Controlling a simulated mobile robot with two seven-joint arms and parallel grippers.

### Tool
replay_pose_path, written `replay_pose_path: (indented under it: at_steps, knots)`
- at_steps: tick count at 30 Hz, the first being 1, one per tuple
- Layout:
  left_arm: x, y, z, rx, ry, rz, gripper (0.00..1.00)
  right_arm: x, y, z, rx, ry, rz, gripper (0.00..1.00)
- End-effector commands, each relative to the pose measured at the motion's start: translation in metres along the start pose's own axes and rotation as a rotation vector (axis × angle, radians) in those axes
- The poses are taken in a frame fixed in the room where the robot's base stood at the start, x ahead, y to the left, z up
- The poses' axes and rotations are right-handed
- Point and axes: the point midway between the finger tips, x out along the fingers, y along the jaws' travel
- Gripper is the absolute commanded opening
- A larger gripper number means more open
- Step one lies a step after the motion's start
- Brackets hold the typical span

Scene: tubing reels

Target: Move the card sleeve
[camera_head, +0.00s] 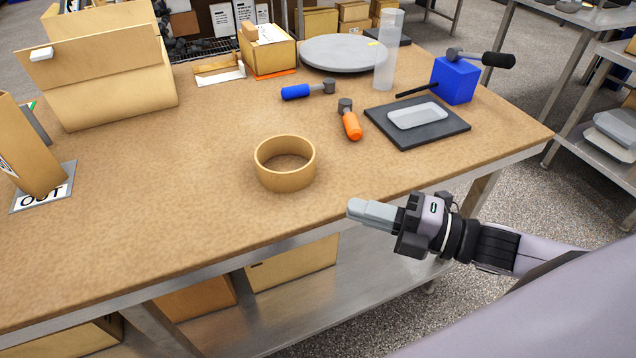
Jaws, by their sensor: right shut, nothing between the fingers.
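The card sleeve, a short tan open ring (287,181), stands upright on its rim on the brown workbench (200,215), near the front edge. Its open top faces up and the bench shows through inside. My right gripper (358,210) is shut and empty. It is at the bench's front edge, to the right of and nearer than the sleeve, with a gap between them. Its fingers point left. My left gripper is not in view.
A blue-handled tool (296,92) and an orange-handled one (351,124) lie behind the sleeve. A dark mat (440,132) with a white tray (417,116) and a blue block (455,82) are to the right. An OUT sign (60,192) lies left. Bench left of the sleeve is clear.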

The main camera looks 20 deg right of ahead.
Motion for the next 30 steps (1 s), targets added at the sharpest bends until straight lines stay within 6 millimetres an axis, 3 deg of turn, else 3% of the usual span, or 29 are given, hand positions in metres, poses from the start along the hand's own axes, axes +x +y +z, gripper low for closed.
replay_pose_path:
  at_steps: [20,30]
  knots:
    - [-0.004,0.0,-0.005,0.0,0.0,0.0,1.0,0.064,0.002,0.0,-0.001,0.002,0.002,0.0]
    - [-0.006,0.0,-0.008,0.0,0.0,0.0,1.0,0.084,0.001,0.022,-0.001,0.001,0.001,0.0]
